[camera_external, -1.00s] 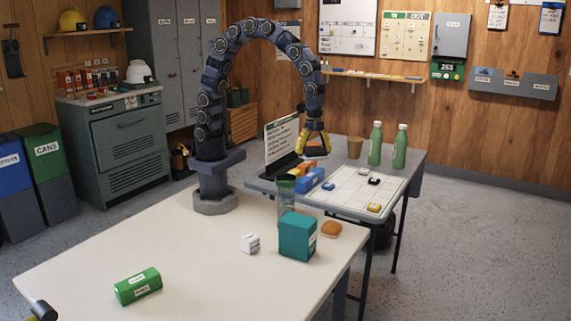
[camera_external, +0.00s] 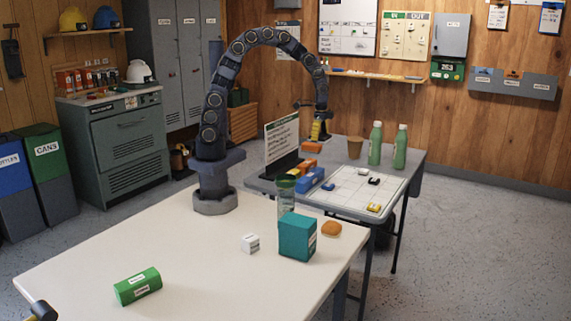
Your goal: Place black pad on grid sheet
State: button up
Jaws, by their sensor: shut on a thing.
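The white grid sheet (camera_external: 350,188) lies on the grey table at the back. It carries small pieces: a black one (camera_external: 374,181), a white one (camera_external: 363,171), a blue one (camera_external: 328,187) and a yellow one (camera_external: 374,207). I cannot tell whether this black piece is the black pad. My gripper (camera_external: 318,137), with yellow fingers, points down at the back of the grey table, behind and left of the sheet. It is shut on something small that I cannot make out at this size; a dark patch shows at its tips.
The white table (camera_external: 200,260) is in front.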

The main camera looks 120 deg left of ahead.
notch_tip(320, 180, down, 6)
jog(key=f, duration=0.1)
send_over(350, 186)
notch_tip(350, 186, down, 9)
jog(key=shift+s+f, duration=0.1)
jog(key=shift+s, duration=0.05)
jog(key=shift+w+a+f, duration=0.2)
jog(key=shift+f, duration=1.6)
jog(key=shift+f, duration=0.1)
jog(key=o, duration=1.1)
jog(key=shift+c, duration=0.2)
